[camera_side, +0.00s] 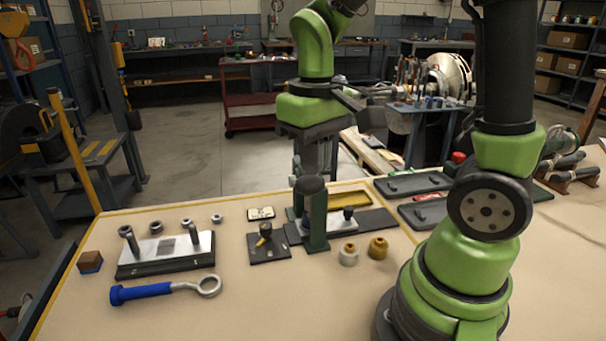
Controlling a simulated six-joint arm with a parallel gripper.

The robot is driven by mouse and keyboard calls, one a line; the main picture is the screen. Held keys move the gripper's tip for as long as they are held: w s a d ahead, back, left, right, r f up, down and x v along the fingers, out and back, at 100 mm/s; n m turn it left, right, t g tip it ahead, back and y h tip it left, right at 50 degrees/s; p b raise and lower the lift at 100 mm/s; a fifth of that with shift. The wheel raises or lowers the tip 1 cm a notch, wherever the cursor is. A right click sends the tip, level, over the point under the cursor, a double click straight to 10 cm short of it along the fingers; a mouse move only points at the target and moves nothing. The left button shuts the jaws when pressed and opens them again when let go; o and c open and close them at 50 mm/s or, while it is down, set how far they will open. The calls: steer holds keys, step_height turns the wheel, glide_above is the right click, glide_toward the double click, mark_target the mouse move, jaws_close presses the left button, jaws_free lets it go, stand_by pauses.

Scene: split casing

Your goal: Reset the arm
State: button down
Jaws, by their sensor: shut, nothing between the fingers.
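My green and dark-grey arm rises from its base on the right and reaches over the worktable (240,305). My gripper (308,168) points down near the middle of the picture. It is shut with nothing in it. It is just above or in front of a dark green upright fixture (315,230) with a rounded dark top. I cannot tell the gap between the fingertips and that top.
A blue-handled ring tool (145,292) lies at the front left. Several small metal rings (155,227) lie behind the plate. A black pad (268,250), a yellow tray (345,199), a brass cap (378,248) and dark flat parts (412,184) surround the fixture. The front middle is clear.

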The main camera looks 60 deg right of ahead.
steer(key=shift+r, duration=0.55)
steer(key=shift+r, duration=0.1)
steer(key=s+a+r+m+t+y, duration=0.1)
steer(key=s+a+r+t+y, duration=0.1)
steer(key=s+a+r+t, duration=0.3)
steer(key=shift+s+r+t, duration=1)
steer(key=shift+s+t, duration=0.1)
steer(key=shift+s, duration=0.2)
